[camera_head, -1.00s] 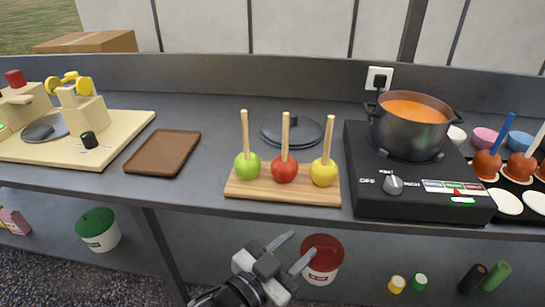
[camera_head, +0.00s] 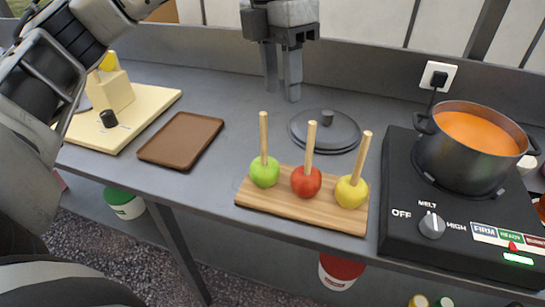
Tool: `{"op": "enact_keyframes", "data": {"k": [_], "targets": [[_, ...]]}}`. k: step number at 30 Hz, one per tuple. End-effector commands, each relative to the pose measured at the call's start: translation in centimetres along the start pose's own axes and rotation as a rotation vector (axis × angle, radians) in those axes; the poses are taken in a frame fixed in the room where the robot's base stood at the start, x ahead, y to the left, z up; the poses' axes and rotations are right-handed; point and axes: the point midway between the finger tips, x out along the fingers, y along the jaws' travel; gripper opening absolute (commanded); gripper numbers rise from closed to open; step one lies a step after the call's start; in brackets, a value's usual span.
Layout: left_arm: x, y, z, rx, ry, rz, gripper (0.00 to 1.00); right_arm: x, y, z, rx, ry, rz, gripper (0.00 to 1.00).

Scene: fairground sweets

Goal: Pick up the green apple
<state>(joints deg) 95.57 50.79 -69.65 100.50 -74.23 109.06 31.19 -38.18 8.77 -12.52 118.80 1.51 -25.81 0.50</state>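The green apple (camera_head: 265,172) stands upright on a wooden board (camera_head: 300,206), with a wooden stick (camera_head: 264,134) rising from its top. It is the leftmost of three apples; a red one (camera_head: 306,182) is beside it and a yellow one (camera_head: 351,191) is at the right end. My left gripper (camera_head: 281,92) is above and behind the green apple in the picture, pointing down. Its two fingers are apart with nothing between them. It does not touch the apple or its stick. My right gripper is not in view.
A pot of orange liquid (camera_head: 459,177) stands on a black hot plate (camera_head: 395,215) at the right. A dark lid (camera_head: 346,137) lies behind the apples. A brown tray (camera_head: 180,141) and a cream machine base (camera_head: 150,108) are at the left. Bare counter lies between tray and board.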

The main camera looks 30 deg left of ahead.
Motion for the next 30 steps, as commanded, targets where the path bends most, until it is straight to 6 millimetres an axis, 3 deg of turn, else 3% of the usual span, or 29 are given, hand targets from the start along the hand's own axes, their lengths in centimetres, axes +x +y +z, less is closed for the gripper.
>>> {"op": "enact_keyframes", "data": {"k": [2, 5, 11, 18, 30], "targets": [[-1.9, 1.8, -0.8, -0.051, -0.003, 0.084, 0.38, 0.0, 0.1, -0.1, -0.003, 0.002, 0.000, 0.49], [-2.5, 3.0, -1.4, -0.086, 0.003, 0.134, 0.38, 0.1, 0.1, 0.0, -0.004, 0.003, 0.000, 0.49], [1.1, 3.7, -1.6, -0.090, 0.009, 0.142, 0.38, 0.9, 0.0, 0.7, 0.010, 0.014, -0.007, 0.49], [5.6, 4.3, -1.6, -0.090, 0.006, 0.141, 0.38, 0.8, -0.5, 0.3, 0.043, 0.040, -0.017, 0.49], [9.2, 5.0, -1.6, -0.088, 0.006, 0.141, 0.38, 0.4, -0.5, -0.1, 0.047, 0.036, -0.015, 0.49]]}}
